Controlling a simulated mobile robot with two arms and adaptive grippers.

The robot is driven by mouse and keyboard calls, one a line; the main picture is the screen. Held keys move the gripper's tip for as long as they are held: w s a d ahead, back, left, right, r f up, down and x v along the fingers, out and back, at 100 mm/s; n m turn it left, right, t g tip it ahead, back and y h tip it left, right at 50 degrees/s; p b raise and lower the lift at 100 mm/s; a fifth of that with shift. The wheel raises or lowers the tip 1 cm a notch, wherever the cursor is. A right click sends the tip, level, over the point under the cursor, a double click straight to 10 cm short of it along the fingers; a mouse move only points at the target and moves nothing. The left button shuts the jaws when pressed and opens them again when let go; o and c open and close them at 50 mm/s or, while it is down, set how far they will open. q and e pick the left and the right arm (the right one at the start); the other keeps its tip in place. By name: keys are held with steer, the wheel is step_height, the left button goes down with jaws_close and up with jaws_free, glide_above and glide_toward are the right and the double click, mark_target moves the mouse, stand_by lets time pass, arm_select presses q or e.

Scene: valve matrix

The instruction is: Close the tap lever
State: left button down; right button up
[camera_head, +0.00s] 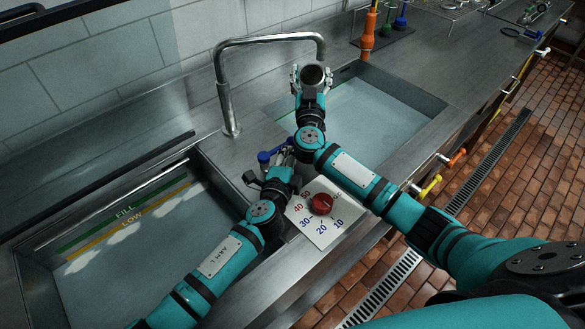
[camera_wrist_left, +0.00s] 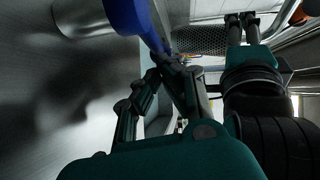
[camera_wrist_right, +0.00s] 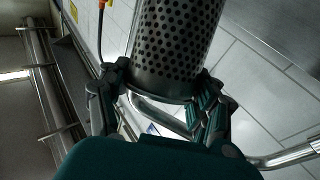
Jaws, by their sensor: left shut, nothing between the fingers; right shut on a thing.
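The blue tap lever (camera_head: 265,156) stands on the steel counter between the two basins, beside my left gripper. In the left wrist view the lever (camera_wrist_left: 128,14) runs across the top to the fingertips, with a metal round body (camera_wrist_left: 80,17) behind it. My left gripper (camera_head: 287,158) is shut and empty, its tips (camera_wrist_left: 166,62) at the lever's end; I cannot tell whether they touch. My right gripper (camera_head: 312,86) is shut on a perforated metal cylinder (camera_wrist_right: 180,40), whose open end (camera_head: 313,74) shows in the head view. The curved steel spout (camera_head: 228,90) rises behind.
The left basin (camera_head: 120,265) has FILL and LOW lines; the right basin (camera_head: 385,115) lies beneath my right arm. A red knob (camera_head: 321,204) on a numbered plate (camera_head: 327,230) sits between my arms. An orange bottle-like object (camera_head: 368,35) and colored valve handles (camera_head: 430,185) are at right.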

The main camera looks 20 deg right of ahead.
arm_select(q)
steer(key=s, duration=0.4)
steer(key=shift+s+d+r, duration=0.1)
steer(key=shift+d+r, duration=0.25)
steer(key=v, duration=0.5)
steer(key=d+v, duration=0.1)
steer(key=v, duration=0.2)
steer(key=shift+s+a, duration=0.2)
steer(key=shift+s, duration=0.65)
steer(key=shift+s+a+n+t+y, duration=0.1)
steer(key=shift+s+n+t+y, duration=0.1)
steer(key=shift+n+t+y, duration=0.5)
steer(key=shift+w+y, duration=0.25)
steer(key=shift+y, duration=0.15)
steer(key=x, duration=0.9)
steer(key=shift+w+d, duration=0.1)
steer(key=shift+d, duration=0.1)
steer(key=w, duration=0.2)
steer(key=w+a, duration=0.1)
steer(key=shift+w+f, duration=0.1)
steer(key=shift+f, duration=0.2)
steer(key=shift+w+a+f, duration=0.1)
steer(key=shift+w+a, duration=0.05)
steer(key=shift+w, duration=0.2)
